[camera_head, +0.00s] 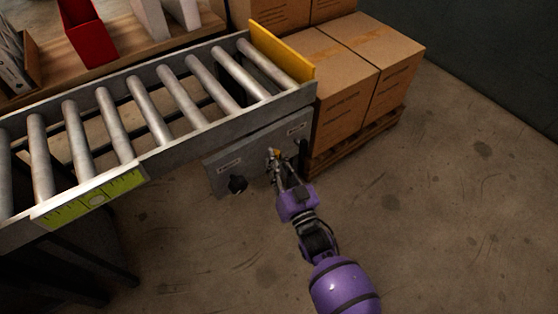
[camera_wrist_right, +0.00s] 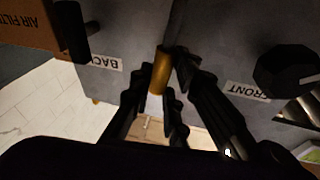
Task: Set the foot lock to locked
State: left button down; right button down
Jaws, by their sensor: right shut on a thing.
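A grey panel (camera_head: 220,181) hangs under the roller conveyor's right end. It carries a black knob (camera_head: 237,184) at left and a dark upright handle (camera_head: 303,147) at right. In the right wrist view the knob (camera_wrist_right: 285,72) is beside a FRONT label and the handle (camera_wrist_right: 70,32) beside a BACK label. Between them is a brass-coloured cylindrical piece (camera_wrist_right: 161,70). My right gripper (camera_head: 275,158) is at the panel, its fingers (camera_wrist_right: 160,88) shut on the brass piece. I cannot tell which fitting is the foot lock or its setting. My left gripper is out of view.
The conveyor's rollers (camera_head: 117,123) run above the panel, with a yellow end stop (camera_head: 281,52). Cardboard boxes (camera_head: 345,85) on a wooden pallet (camera_head: 359,142) stand close right of the panel. Open floor (camera_head: 455,215) lies at the right and front.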

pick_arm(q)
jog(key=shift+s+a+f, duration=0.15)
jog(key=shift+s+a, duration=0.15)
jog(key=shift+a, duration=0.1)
pick_arm(e)
jog(key=shift+s+a+n, duration=0.35)
jog(key=shift+a+n, duration=0.05)
jog(key=shift+n, duration=0.5)
jog(key=c, duration=1.6)
grip_release()
jog(key=shift+c, duration=0.2)
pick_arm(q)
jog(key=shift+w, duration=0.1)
pick_arm(e)
jog(key=shift+s, duration=0.15)
jog(key=v, duration=0.7)
jog(key=shift+s+d+f, duration=0.1)
jog(key=shift+d+f, duration=0.05)
